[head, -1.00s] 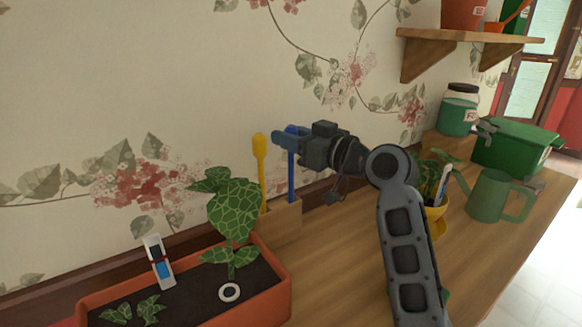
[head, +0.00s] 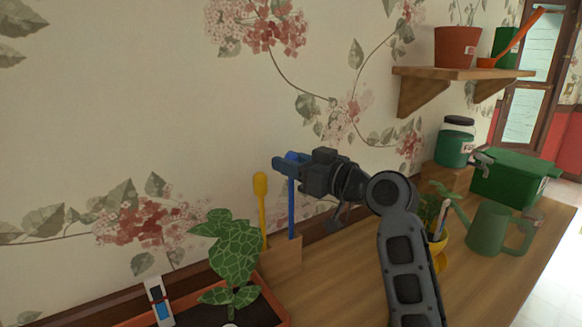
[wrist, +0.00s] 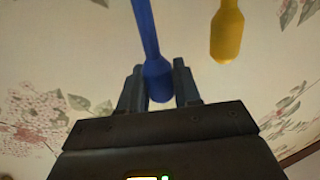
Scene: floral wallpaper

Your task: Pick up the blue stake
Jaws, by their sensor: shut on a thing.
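The blue stake (head: 291,208) stands upright by the wallpapered wall, its lower end at the wooden holder (head: 284,258). I cannot tell if its tip is still inside the holder. My gripper (head: 289,162) is shut on the stake's wider top end. In the wrist view, the blue stake (wrist: 147,35) runs up from between my gripper's fingers (wrist: 158,88). A yellow stake (head: 262,210) stands in the same holder, just left of the blue one; it also shows in the wrist view (wrist: 227,35).
An orange planter (head: 280,301) with a leafy plant (head: 232,248) is at the lower left. A wooden shelf (head: 450,73) hangs above. Table surface between is clear.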

